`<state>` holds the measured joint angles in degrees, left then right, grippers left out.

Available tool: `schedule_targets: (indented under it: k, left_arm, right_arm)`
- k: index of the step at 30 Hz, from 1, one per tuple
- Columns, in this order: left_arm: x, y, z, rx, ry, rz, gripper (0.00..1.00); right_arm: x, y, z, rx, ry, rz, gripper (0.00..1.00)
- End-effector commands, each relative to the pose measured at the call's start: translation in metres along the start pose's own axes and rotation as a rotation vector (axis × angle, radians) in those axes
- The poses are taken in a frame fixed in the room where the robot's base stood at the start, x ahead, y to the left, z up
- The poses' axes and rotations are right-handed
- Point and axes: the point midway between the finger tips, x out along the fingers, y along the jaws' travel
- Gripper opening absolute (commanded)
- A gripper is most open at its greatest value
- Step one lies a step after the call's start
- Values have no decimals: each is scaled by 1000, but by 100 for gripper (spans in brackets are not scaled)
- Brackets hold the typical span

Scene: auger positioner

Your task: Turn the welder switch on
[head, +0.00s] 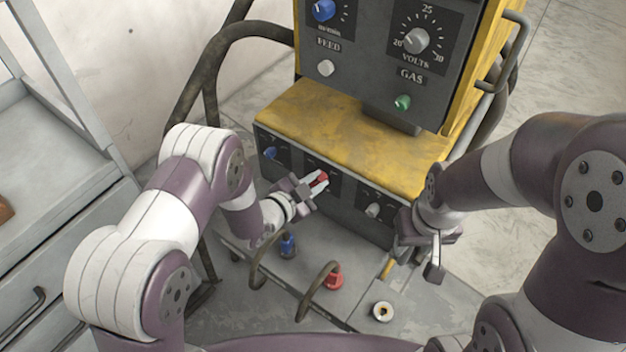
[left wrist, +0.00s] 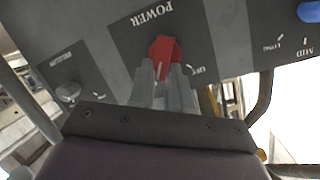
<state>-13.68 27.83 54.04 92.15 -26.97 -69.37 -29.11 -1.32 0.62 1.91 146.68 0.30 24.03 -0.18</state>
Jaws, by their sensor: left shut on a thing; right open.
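The welder (head: 345,130) is a yellow and dark grey machine in the middle of the head view. Its red power switch (head: 320,180) sits on the lower front panel. In the left wrist view the red switch (left wrist: 164,52) is under the word POWER, with OFF printed beside it, and its white pointer line is visible. My left gripper (head: 312,184) is shut on the red switch; its two fingers (left wrist: 166,82) also show against it in the left wrist view. My right gripper (head: 420,262) is open and empty, in front of the panel's right end.
A blue knob (head: 270,153) is left of the switch and a grey knob (head: 373,210) is right of it. Cables join a blue plug (head: 288,246) and a red plug (head: 333,280) below the panel. A grey drawer cabinet (head: 60,200) stands at the left.

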Motion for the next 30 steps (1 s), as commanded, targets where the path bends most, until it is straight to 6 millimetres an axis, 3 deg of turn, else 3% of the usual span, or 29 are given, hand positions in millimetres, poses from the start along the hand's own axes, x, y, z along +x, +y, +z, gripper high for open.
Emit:
schedule_targets:
  k: [12, 30]
  left_arm:
    - [1, 5, 0, 204, -41, -39, 0]
    - [1, 6, 0, 245, -50, -46, 0]
  right_arm:
    - [4, 0, 0, 0, 0, 0, 43]
    - [4, 0, 0, 0, 0, 0, 43]
